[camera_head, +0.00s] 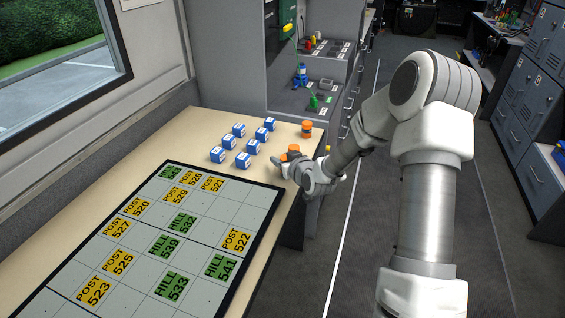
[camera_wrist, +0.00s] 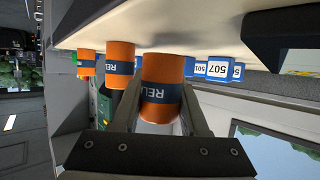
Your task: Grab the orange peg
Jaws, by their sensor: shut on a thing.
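Several orange pegs with dark blue bands stand near the table's right edge. My gripper (camera_wrist: 160,108) is shut on the nearest orange peg (camera_wrist: 162,75), with one finger on each side of it in the wrist view. In the head view my gripper (camera_head: 291,166) is at the table edge, and an orange top (camera_head: 293,148) shows just above it. Two more orange pegs, a middle one (camera_wrist: 120,55) and a far one (camera_wrist: 87,57), stand to the left in the wrist view. I cannot tell whether the held peg touches the table.
Several blue-and-white blocks (camera_head: 227,141) stand left of my gripper. A dark-framed board (camera_head: 205,225) with yellow and green labels covers much of the table (camera_head: 160,150). Grey shelving (camera_head: 305,97) with small items stands behind it. The floor right of the table is open.

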